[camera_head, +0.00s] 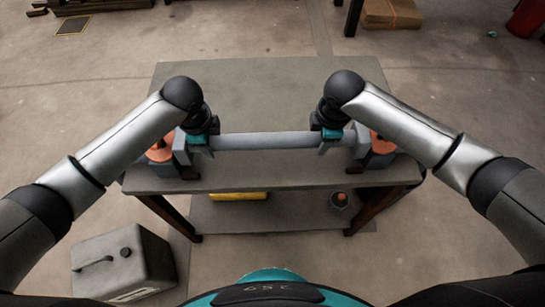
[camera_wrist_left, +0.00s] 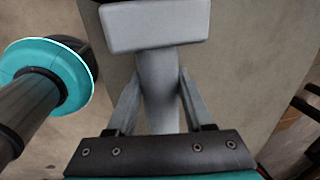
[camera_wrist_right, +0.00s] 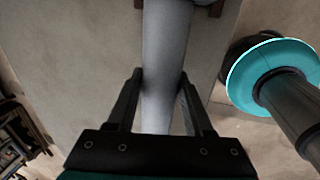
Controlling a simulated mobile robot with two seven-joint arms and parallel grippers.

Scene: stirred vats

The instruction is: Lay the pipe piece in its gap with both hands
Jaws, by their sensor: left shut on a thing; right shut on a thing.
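The pipe piece (camera_head: 264,140) is a straight grey pipe lying crosswise over the table, level in the head view. My left gripper (camera_head: 201,147) is shut on it near its left end. My right gripper (camera_head: 327,146) is shut on it near its right end. The pipe runs between the fingers in the left wrist view (camera_wrist_left: 157,92) and in the right wrist view (camera_wrist_right: 162,85). Grey fittings with orange parts stand beyond both ends, left (camera_head: 163,150) and right (camera_head: 381,148). My grippers partly hide the ends, so I cannot tell whether the pipe is seated.
The grey table (camera_head: 262,85) is bare behind the pipe. On its lower shelf are a yellow object (camera_head: 239,196) and a small dark round object with orange (camera_head: 339,199). A grey case (camera_head: 124,262) stands on the floor at left. A cardboard box (camera_head: 391,14) lies far back.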

